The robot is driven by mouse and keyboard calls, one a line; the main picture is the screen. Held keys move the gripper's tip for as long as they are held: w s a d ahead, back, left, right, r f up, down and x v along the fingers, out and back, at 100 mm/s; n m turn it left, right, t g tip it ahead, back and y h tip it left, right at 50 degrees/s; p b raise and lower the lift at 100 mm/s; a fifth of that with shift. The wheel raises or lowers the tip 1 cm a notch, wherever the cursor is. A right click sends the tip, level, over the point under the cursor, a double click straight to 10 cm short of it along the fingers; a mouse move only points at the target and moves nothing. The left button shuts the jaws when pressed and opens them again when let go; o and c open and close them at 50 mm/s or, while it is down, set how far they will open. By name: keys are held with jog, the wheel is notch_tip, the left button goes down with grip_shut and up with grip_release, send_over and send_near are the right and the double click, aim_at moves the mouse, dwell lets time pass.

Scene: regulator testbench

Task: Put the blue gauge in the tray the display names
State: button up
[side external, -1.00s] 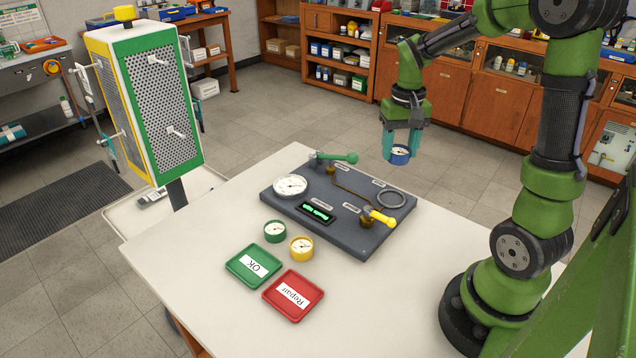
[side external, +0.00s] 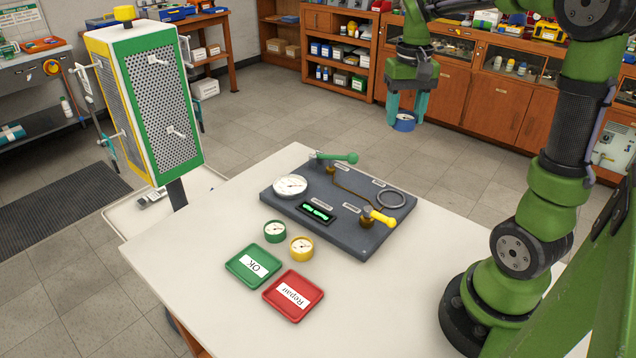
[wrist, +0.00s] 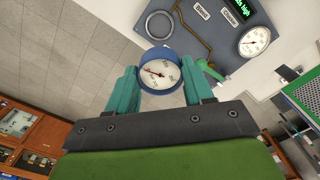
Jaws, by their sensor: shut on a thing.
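The blue gauge (side external: 404,123) hangs in the teal fingers of my gripper (side external: 407,112), in the air beyond the bench's back right edge. In the wrist view the gauge (wrist: 160,71) is between both fingers, its white dial and red needle facing the camera. The green "OK" tray (side external: 253,265) and the red "Repair" tray (side external: 293,296) lie at the front of the bench, both empty.
A green gauge (side external: 275,232) and a yellow gauge (side external: 302,249) stand between the trays and the panel (side external: 362,243). The panel carries a white dial (side external: 290,186), a green-handled lever (side external: 340,157) and a yellow-handled valve (side external: 381,216). The bench right of the red tray is clear.

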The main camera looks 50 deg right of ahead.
jog(key=w+a+f+n, duration=0.2)
jog(key=a+f+n, duration=0.1)
jog(key=a, duration=0.5)
jog(key=w+a+f+n, duration=0.2)
jog(key=a, duration=0.6)
jog(key=n, duration=0.1)
send_near(293, 296)
notch_tip(293, 296, down, 6)
jog(key=shift+f, duration=0.1)
